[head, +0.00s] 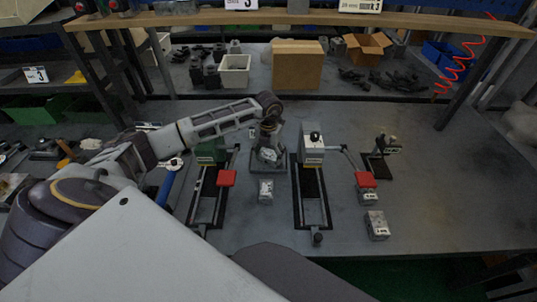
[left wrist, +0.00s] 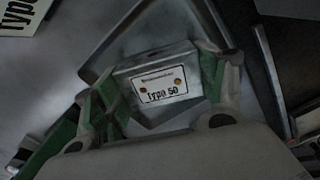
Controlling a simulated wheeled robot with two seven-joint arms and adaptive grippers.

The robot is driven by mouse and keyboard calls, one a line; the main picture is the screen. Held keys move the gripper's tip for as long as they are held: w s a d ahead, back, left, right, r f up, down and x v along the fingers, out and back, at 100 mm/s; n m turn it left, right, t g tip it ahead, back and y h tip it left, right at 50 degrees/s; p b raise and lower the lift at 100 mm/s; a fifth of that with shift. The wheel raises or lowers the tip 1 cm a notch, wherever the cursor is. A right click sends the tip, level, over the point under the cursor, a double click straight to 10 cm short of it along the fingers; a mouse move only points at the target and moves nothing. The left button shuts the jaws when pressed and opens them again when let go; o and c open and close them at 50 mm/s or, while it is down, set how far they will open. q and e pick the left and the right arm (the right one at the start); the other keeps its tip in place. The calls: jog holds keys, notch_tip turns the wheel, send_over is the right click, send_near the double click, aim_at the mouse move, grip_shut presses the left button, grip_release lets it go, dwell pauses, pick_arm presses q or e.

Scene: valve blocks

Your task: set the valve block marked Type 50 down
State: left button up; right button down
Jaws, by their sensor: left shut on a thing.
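The valve block marked Type 50 (left wrist: 165,84) is a grey metal block with a white label, seen in the left wrist view. My left gripper (left wrist: 160,92) is shut on it, with green-sided fingers on either side. In the head view my left gripper (head: 268,142) points down at the middle of the bench, with the block (head: 268,155) at its fingertips. A dark-rimmed square tray (left wrist: 112,42) lies beneath the block. I cannot tell whether the block touches it. My right gripper is not in view.
A second grey block (head: 265,191) lies just in front of the tray, and another (head: 377,226) lies at the right front. Fixtures with red parts stand left (head: 226,178) and right (head: 366,180). A cardboard box (head: 298,65) stands behind. The bench's right side is mostly clear.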

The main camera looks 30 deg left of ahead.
aim_at(269, 154)
pick_arm(q)
jog(key=o, duration=1.4)
jog(key=shift+o, duration=0.2)
jog(key=shift+r, duration=0.1)
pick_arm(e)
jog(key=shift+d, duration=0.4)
pick_arm(q)
notch_tip(269, 154, up, 12)
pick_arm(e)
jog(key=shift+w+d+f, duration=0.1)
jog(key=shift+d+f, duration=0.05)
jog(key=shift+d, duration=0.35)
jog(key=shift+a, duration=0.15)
